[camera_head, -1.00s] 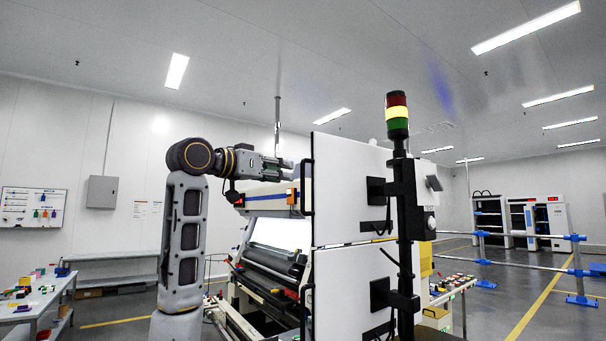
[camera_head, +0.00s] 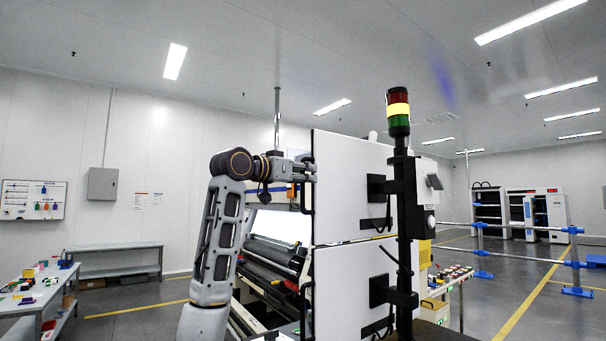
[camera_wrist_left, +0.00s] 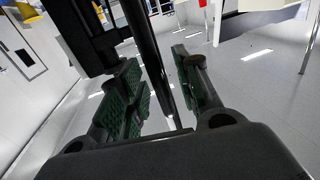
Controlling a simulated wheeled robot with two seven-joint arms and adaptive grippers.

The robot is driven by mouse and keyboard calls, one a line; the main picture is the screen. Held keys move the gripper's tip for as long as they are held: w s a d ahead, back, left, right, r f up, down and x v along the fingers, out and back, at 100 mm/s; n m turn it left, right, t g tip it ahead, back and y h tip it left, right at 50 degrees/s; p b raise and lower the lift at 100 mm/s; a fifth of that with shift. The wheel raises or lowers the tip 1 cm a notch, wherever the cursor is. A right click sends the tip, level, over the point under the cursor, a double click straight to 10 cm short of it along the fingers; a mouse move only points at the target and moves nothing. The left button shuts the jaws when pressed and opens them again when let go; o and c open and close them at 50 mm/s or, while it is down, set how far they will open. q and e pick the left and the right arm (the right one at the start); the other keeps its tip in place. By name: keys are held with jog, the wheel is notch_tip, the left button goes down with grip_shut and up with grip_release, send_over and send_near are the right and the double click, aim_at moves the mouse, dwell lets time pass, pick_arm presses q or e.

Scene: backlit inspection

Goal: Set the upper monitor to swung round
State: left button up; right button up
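The upper monitor (camera_head: 345,160) is a large white panel seen from behind, mounted by a black bracket on a dark pole (camera_head: 404,235). A thin black bar handle (camera_head: 306,200) runs down its left edge. My left gripper (camera_head: 308,171) is at this handle, near its upper part. In the left wrist view, the green-padded fingers of my left gripper (camera_wrist_left: 157,78) are apart, with a black bar (camera_wrist_left: 150,55) passing between them. I cannot tell whether either finger touches it. My right gripper is not in view.
A lower white monitor (camera_head: 345,285) hangs on the same pole, under a red, yellow and green signal light (camera_head: 398,110). A machine with a lit white panel (camera_head: 280,228) stands behind my left arm. A workbench (camera_head: 40,300) is at the left. Blue-footed rails (camera_head: 525,235) stand at the right.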

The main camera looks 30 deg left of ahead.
pick_arm(q)
jog(key=shift+c, duration=0.2)
grip_shut()
jog(key=shift+s+d, duration=0.1)
